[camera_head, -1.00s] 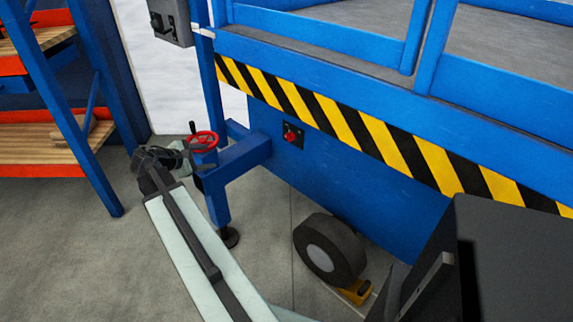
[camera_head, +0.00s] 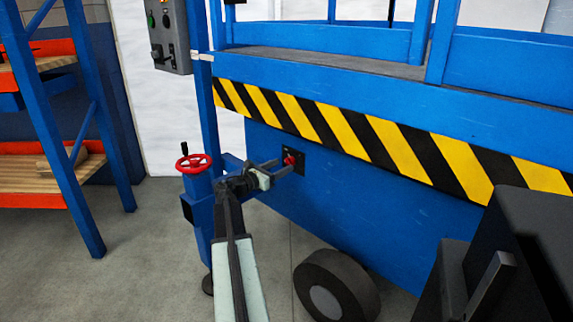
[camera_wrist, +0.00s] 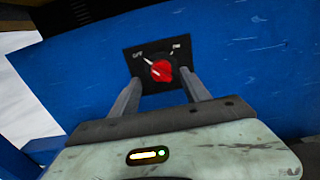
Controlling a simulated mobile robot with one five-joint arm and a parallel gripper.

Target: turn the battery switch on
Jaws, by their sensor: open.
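The battery switch is a red knob (camera_wrist: 162,71) on a small black plate (camera_wrist: 139,54) set in the blue side panel. In the wrist view the plate has white marks at upper left and upper right, and the knob's pointer tilts toward the upper-left one, which seems to read OFF. The knob also shows in the head view (camera_head: 290,160). My gripper (camera_wrist: 160,84) is open, with its two fingers reaching toward the plate, one on each side below the knob. In the head view my gripper (camera_head: 283,168) is close to the knob; I cannot tell whether it touches.
A yellow-black striped band (camera_head: 370,139) runs above the switch. A red handwheel (camera_head: 193,163) on a blue post stands left of my arm. A grey control box (camera_head: 169,35) hangs at upper left. A wheel (camera_head: 335,288) is below. Orange-blue shelving (camera_head: 40,175) stands far left.

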